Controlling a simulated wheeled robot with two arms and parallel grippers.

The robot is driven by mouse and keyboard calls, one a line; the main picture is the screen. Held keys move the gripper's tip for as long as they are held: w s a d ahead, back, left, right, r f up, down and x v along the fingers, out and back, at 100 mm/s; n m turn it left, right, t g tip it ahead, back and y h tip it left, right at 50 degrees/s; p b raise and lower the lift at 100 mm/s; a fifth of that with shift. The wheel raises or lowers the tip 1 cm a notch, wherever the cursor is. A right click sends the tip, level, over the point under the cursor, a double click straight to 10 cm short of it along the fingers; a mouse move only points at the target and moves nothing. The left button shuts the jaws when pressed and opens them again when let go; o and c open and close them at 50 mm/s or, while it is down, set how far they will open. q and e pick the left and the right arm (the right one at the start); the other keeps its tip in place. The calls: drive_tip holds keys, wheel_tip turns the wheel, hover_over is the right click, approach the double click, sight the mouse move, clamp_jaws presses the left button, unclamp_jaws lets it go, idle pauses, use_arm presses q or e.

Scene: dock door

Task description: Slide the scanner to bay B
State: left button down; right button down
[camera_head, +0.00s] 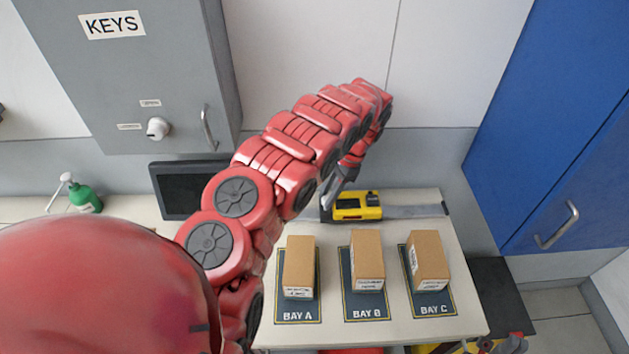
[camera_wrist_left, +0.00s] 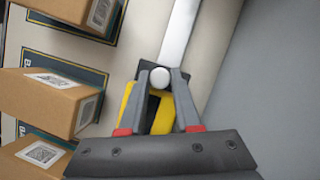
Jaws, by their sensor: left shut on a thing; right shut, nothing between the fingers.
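The scanner (camera_head: 357,206) is a yellow and black unit on a flat metal rail (camera_head: 415,211) along the back of the table. It stands roughly behind the bay B mat (camera_head: 367,307). My left gripper (camera_head: 327,205) reaches down to it from above. In the left wrist view the left gripper (camera_wrist_left: 162,76) is shut on the scanner's round white knob (camera_wrist_left: 160,77). The scanner's yellow body (camera_wrist_left: 133,103) shows below, partly hidden by the fingers. My right gripper cannot be made out.
Brown boxes stand on the mats of bay A (camera_head: 298,268), bay B (camera_head: 367,258) and bay C (camera_head: 427,257), in front of the rail. A dark screen (camera_head: 180,190) is left of the rail. A blue cabinet (camera_head: 540,130) stands at right. The rail right of the scanner is clear.

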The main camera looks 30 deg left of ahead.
use_arm(q)
drive_tip(key=shift+w+d+f+b, duration=0.1)
drive_tip(key=shift+w+d+b, duration=0.25)
drive_tip(key=shift+d, duration=0.35)
drive_tip(key=c, duration=0.9)
unclamp_jaws()
